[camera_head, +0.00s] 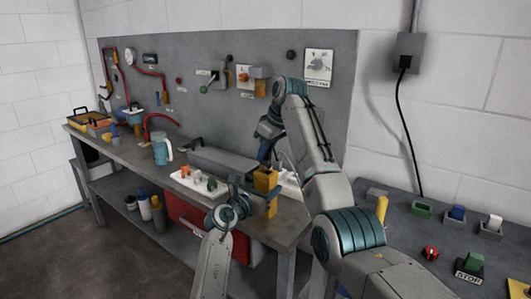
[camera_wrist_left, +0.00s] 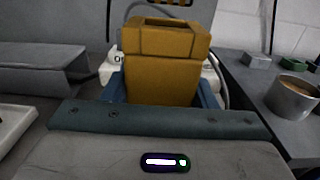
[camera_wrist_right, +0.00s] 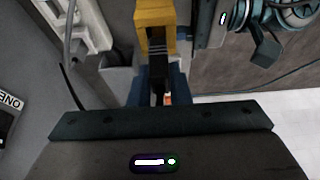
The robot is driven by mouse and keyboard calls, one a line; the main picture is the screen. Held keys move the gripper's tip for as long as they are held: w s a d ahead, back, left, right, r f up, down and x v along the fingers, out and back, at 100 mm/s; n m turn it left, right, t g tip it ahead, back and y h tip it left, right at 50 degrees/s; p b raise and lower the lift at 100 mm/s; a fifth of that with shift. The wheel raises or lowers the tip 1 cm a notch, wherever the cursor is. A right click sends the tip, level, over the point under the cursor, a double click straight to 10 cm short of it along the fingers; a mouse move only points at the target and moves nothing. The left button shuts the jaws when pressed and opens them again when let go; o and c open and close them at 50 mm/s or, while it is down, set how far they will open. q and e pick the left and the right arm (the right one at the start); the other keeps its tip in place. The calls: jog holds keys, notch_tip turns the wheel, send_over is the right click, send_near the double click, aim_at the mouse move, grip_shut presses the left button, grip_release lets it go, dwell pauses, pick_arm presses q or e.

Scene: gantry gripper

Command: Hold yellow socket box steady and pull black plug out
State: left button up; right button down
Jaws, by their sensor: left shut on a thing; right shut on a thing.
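The yellow socket box (camera_head: 265,180) stands upright at the front of the workbench. My left gripper (camera_head: 252,196) is shut on it, and its blue fingers flank the box (camera_wrist_left: 163,75) in the left wrist view. A dark recess shows in the box top there. My right gripper (camera_head: 266,158) is above the box; it is shut on the black plug (camera_wrist_right: 157,72) in the right wrist view. The plug lies between the blue fingers, in line with the box opening (camera_wrist_right: 156,38). I cannot tell whether any of the plug is still inside.
A white tray with coloured pieces (camera_head: 199,182) lies left of the box. A long grey case (camera_head: 222,163) and a blue jug (camera_head: 162,149) stand behind. A grey tool panel (camera_head: 220,55) rises at the back. A second table (camera_head: 400,229) with small blocks is at right.

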jog(key=shift+r, duration=0.1)
jog(key=shift+r, duration=1.4)
pick_arm(q)
jog(key=o, duration=1.1)
